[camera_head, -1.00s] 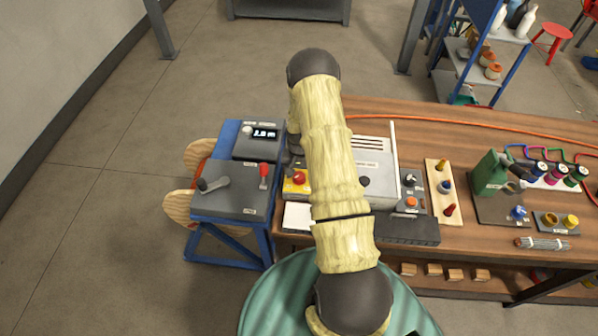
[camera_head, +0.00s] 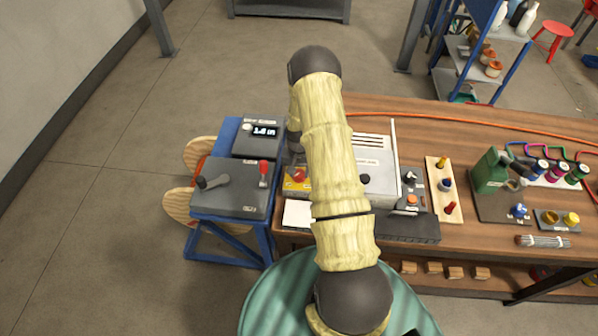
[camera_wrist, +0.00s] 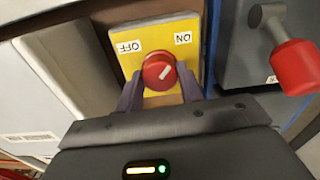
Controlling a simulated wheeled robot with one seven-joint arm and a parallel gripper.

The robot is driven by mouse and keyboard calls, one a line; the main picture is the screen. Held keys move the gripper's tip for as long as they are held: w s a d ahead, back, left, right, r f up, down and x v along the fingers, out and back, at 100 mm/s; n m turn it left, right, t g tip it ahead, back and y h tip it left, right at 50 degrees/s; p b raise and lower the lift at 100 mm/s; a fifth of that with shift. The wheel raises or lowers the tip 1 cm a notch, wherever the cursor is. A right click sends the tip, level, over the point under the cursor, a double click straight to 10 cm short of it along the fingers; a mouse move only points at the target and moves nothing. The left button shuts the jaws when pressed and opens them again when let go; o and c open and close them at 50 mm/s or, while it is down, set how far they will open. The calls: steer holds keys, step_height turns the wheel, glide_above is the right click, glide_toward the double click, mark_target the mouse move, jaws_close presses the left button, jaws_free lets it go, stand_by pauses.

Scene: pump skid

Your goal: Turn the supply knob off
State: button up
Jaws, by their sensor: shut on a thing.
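The supply knob (camera_wrist: 157,71) is red with a white line and sits on a yellow plate (camera_wrist: 153,38) marked OFF and ON, upside down in the wrist view. In that view OFF is upper left and ON upper right, and the white line slants toward the upper right, on the ON side. My gripper (camera_wrist: 160,80) is shut on the knob, one finger on each side. In the head view the knob (camera_head: 300,174) shows just left of my arm, on the yellow plate (camera_head: 293,187); my fingers are hard to make out there.
A red-tipped lever (camera_wrist: 296,68) stands close right of the plate in the wrist view. A blue stand holds a grey panel with a lever (camera_head: 211,182) and a display (camera_head: 264,131). A pale cabinet (camera_head: 376,150) adjoins on the right. The wooden bench (camera_head: 470,250) carries other fittings.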

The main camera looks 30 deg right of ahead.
steer(key=n+b, duration=0.3)
steer(key=n, duration=0.1)
steer(key=shift+f, duration=0.15)
steer(key=n+b, duration=0.2)
steer(key=n, duration=0.2)
steer(key=shift+n, duration=0.4)
steer(key=n, duration=0.4)
steer(key=shift+b, duration=0.4)
steer(key=shift+r+n, duration=0.2)
steer(key=shift+n, duration=2)
steer(key=o, duration=1)
